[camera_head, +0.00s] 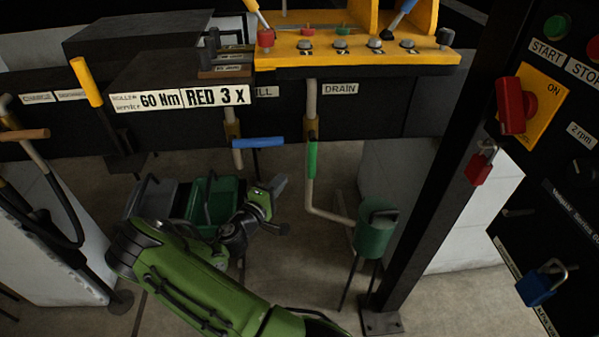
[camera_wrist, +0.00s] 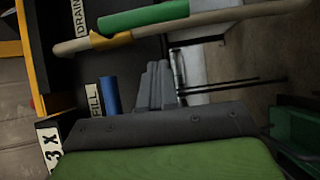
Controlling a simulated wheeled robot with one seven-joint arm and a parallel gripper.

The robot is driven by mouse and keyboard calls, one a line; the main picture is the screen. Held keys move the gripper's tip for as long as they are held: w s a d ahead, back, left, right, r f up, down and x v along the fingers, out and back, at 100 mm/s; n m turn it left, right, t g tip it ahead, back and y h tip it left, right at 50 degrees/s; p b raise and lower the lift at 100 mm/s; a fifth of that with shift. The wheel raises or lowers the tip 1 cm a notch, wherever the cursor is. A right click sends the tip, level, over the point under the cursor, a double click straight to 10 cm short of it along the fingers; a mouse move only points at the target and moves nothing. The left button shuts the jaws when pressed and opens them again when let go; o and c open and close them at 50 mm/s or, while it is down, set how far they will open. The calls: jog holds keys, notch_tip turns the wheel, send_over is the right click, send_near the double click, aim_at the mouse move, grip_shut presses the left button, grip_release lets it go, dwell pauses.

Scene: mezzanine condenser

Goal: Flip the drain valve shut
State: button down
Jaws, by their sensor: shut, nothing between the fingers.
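The drain valve's green lever (camera_head: 312,160) hangs straight down along the pale drain pipe (camera_head: 309,192), below the DRAIN label (camera_head: 340,88). In the wrist view the green lever (camera_wrist: 145,15) lies along the pipe (camera_wrist: 215,18) at the top, with the brass-coloured valve body (camera_wrist: 110,39) at its left end. My gripper (camera_head: 280,183) is shut and empty, below and left of the green lever in the head view. Its grey fingers (camera_wrist: 155,85) show in the wrist view, apart from the lever.
The fill valve's blue lever (camera_head: 258,142) sticks out crosswise from its pipe, near my gripper; it also shows in the wrist view (camera_wrist: 110,95). A green canister (camera_head: 374,238) stands below the drain pipe. A green bin (camera_head: 201,215) and a dark post (camera_head: 432,150) flank the area.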

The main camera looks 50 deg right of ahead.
aim_at(312, 155)
jog(key=s+d, duration=0.1)
jog(key=d, duration=0.6)
jog(key=shift+s, duration=0.4)
